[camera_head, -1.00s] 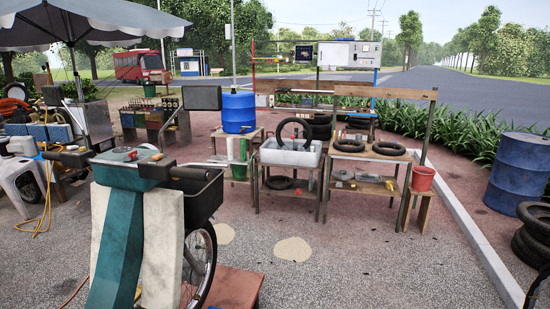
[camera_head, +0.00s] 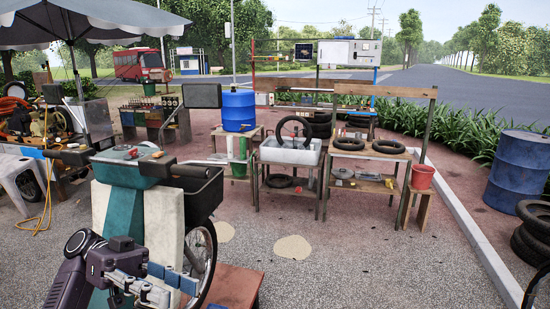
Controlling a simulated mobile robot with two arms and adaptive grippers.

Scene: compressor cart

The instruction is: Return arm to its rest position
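My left gripper (camera_head: 170,287) is at the bottom left, low in front of the motorbike's pale leg shield. Its dark arm link comes in from the lower left edge. My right gripper is not in view.
A teal and cream motorbike (camera_head: 165,225) with a dark basket stands close in front, just beyond the gripper. Workbenches with a water tub (camera_head: 290,152) and tyres stand behind. A blue drum (camera_head: 518,170) is at the right. The grey ground at the centre right is clear.

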